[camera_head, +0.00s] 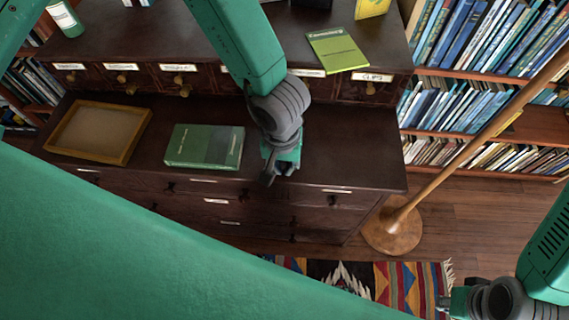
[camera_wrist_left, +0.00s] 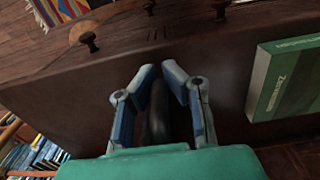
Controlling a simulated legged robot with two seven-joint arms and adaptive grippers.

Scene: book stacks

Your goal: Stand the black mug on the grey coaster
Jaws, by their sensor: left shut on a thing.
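My left gripper (camera_head: 270,172) is over the lower, front top of the dark cabinet, to the right of the green book. In the left wrist view its two blue-padded fingers (camera_wrist_left: 159,78) are shut on a dark, rounded thing, the black mug (camera_wrist_left: 158,112), of which only a part shows between them. In the head view the mug is hidden by the gripper and arm. I cannot make out the grey coaster in either view. My right gripper (camera_head: 452,301) is at the lower right, away from the cabinet; its fingers are too small to read.
A wooden tray (camera_head: 131,147) and a green book (camera_head: 204,147) lie on the cabinet's lower top (camera_head: 345,160); right of the gripper it looks clear. A green booklet (camera_head: 337,51) lies on the raised back part. A wooden pole (camera_head: 465,152) stands right of the cabinet.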

